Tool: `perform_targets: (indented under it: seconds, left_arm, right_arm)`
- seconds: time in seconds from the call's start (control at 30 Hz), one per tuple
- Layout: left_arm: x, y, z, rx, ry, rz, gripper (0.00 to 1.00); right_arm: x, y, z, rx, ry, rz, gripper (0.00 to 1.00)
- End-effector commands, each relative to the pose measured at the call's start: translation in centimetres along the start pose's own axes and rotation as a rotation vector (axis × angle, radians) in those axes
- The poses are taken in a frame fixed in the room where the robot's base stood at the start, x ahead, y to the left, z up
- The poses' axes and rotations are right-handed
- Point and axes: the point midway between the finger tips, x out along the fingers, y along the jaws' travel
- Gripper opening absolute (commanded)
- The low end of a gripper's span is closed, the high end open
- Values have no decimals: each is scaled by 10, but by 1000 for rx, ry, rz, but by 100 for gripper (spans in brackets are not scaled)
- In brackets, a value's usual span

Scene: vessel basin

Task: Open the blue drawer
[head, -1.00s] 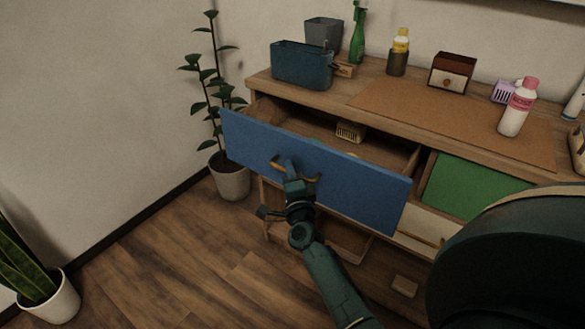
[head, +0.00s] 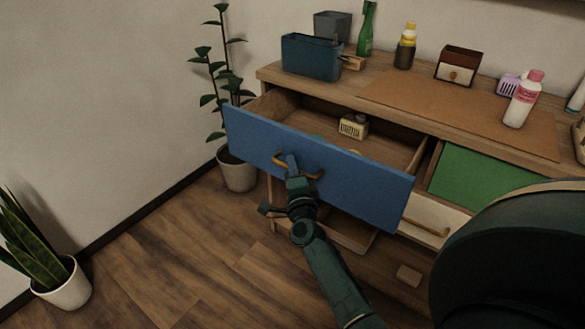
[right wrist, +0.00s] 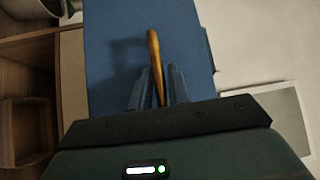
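The blue drawer (head: 345,188) of the wooden desk is pulled well out, and its inside shows behind the blue front. Its gold handle (head: 311,176) runs across the front. My right gripper (head: 293,166) is at the middle of this handle, with its fingers closed around the bar. In the right wrist view the handle (right wrist: 153,50) passes between the two fingertips (right wrist: 157,80), against the blue front (right wrist: 110,40). My left gripper is not in view.
A yellowish slotted block (head: 354,126) lies inside the drawer. A green panel (head: 480,183) and a white drawer (head: 436,218) are to its right. Bins, bottles and a small box (head: 458,66) stand on the desk top.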

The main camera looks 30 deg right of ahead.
Motion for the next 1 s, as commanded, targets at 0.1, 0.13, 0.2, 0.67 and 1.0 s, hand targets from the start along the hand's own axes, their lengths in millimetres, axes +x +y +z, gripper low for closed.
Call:
perform_targets:
  seconds: [0.1, 0.13, 0.2, 0.67, 1.0]
  left_arm:
    - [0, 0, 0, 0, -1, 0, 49]
    - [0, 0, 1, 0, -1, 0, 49]
    - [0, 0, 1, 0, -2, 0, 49]
    - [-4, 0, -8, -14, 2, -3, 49]
    - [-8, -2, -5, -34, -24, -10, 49]
  right_arm:
    - [0, 0, 0, 0, 0, 0, 28]
    - [0, 0, 0, 0, 0, 0, 30]
    - [0, 0, 0, 0, 0, 0, 32]
    - [-34, -1, 0, -2, -2, 4, 32]
    - [-107, 0, 0, -1, -1, 3, 32]
